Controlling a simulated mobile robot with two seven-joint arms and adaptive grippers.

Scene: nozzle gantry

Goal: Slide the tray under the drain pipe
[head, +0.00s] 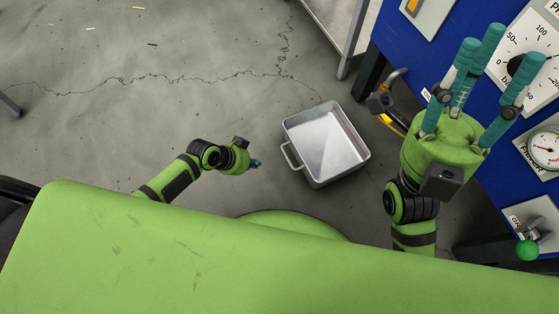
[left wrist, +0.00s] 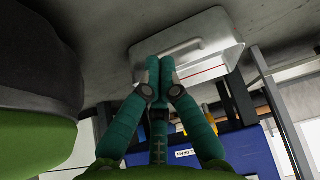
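The tray (head: 325,145) is a shallow, empty metal box on the floor. Its bar handle (head: 289,156) faces left, and the tray also shows in the left wrist view (left wrist: 215,48). My left gripper (head: 257,163) is low, left of the handle and apart from it. In the left wrist view its fingertips (left wrist: 160,62) are drawn together with nothing between them, pointing at the handle side. My right gripper (head: 492,65) is open and empty, fingers spread, in front of the blue panel. A short bent pipe (head: 398,74) right of the tray may be the drain pipe; its outlet is unclear.
The blue panel (head: 395,38) with gauges (head: 546,148) and a green-knobbed lever (head: 527,250) stands at the right. A dark leg (head: 369,72) and a pale bench (head: 340,25) stand behind the tray. The cracked concrete floor (head: 150,90) is largely clear at left.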

